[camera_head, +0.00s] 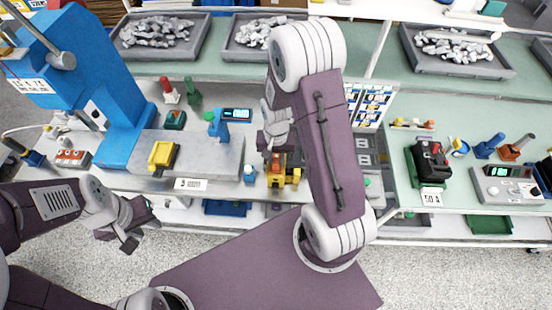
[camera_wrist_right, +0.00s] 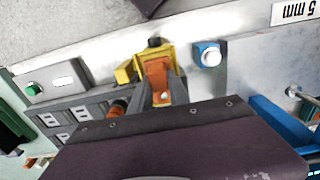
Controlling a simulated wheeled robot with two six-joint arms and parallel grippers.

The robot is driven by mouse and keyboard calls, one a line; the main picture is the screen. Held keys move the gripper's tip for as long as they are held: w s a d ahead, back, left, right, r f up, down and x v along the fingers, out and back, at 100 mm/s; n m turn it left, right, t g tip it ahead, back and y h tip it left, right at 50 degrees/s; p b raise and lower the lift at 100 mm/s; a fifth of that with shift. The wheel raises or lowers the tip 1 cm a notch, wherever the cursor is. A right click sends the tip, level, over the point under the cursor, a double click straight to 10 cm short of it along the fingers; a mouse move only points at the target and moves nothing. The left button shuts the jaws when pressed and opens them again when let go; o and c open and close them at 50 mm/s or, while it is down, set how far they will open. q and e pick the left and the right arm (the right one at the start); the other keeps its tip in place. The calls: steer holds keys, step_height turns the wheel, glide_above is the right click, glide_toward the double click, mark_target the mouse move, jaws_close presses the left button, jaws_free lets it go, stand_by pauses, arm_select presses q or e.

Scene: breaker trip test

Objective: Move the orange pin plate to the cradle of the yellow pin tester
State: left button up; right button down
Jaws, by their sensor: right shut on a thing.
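The orange pin plate (camera_wrist_right: 158,72) is between the fingers of my right gripper (camera_wrist_right: 162,95), which is shut on it. The yellow pin tester (camera_wrist_right: 125,71) is right around or behind the plate; whether the plate is seated in its cradle or just above it, I cannot tell. In the head view the yellow tester (camera_head: 291,176) stands near the front edge of the bench, with my right gripper (camera_head: 276,152) directly over it, partly hiding it and the plate. My left gripper (camera_head: 133,228) is empty in front of the bench at left, its fingers apart.
A grey block with another yellow fixture (camera_head: 162,155) and a big blue machine (camera_head: 100,75) are to the left. A grey panel (camera_head: 372,160) is close on the right. Trays of grey parts (camera_head: 160,35) stand behind.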

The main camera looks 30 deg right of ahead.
mark_target(276, 160)
steer(key=shift+s+f, duration=0.1)
steer(key=c, duration=1.3)
jaws_free()
steer(key=shift+s, duration=0.1)
steer(key=shift+o, duration=0.2)
steer(key=shift+r, duration=0.2)
step_height(276, 160, up, 12)
steer(key=s+a+f+n+t+b, duration=0.1)
steer(key=s+a+f+n+b, duration=0.3)
steer(key=s+f+n+b, duration=0.1)
step_height(276, 160, down, 2)
steer(key=shift+s+a+f+n, duration=0.15)
steer(key=shift+s+n, duration=0.45)
steer(key=shift+s, duration=0.6)
